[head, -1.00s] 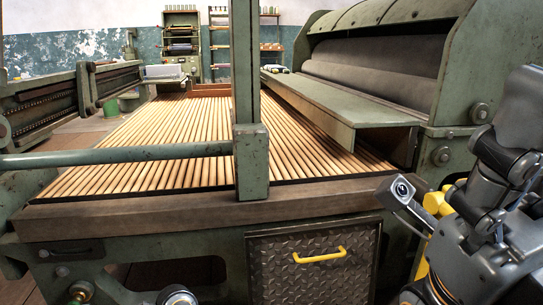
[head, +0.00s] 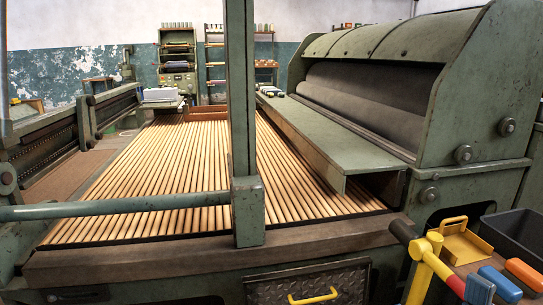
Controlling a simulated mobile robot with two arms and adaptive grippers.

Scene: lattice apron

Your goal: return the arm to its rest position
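Neither of my grippers shows in the head view now, and no part of my arms can be made out there. The slatted lattice apron (head: 165,170) stretches away from me in the middle, with pale wooden slats. A green post (head: 243,110) and a horizontal green rail (head: 120,205) stand in front of it.
A green machine housing (head: 390,50) with a dark roller stands at the right. Shelves (head: 215,60) stand at the back.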

